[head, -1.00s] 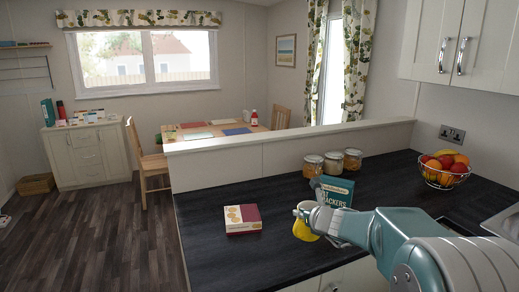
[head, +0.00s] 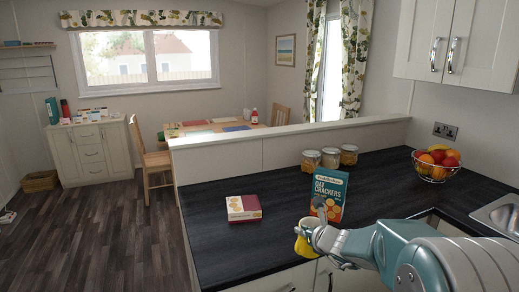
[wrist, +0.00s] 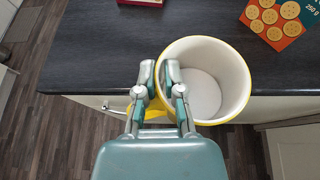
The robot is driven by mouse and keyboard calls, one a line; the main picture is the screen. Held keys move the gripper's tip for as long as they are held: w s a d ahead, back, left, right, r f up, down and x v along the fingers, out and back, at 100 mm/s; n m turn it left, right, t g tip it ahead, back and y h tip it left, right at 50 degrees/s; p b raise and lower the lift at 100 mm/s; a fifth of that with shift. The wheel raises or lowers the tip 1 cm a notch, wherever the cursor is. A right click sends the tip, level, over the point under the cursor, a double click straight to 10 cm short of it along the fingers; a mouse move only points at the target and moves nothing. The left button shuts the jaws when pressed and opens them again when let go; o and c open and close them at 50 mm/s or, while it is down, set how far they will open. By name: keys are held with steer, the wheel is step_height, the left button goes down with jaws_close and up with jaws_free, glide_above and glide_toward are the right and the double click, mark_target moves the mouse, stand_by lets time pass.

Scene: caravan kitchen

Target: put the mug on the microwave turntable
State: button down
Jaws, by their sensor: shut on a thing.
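The mug (wrist: 241,85) is yellow outside and white inside, and it looks empty in the wrist view. My gripper (wrist: 165,70) is shut on the left side of the mug, by its yellow handle; the exact grip is partly hidden by the fingers. In the head view the mug (head: 304,246) hangs from my gripper (head: 312,228) near the counter's front edge, its opening facing up. The microwave and its turntable are in neither view.
The dark counter (head: 225,258) holds a cracker box (head: 330,190) behind the mug, a flat red and cream box (head: 243,208), several jars (head: 331,158) and a fruit basket (head: 436,165). A sink (head: 500,214) is at the right. The floor (head: 110,240) at left is clear.

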steer(key=s+d+f+m+h, duration=0.1)
steer(key=s+d+f, duration=0.2)
steer(key=s+f, duration=0.6)
steer(key=shift+s+d+f+m+t+h, duration=0.2)
steer(key=shift+s+f+m+t+h, duration=0.1)
steer(key=shift+s+f+t, duration=0.15)
steer(key=shift+r, duration=0.1)
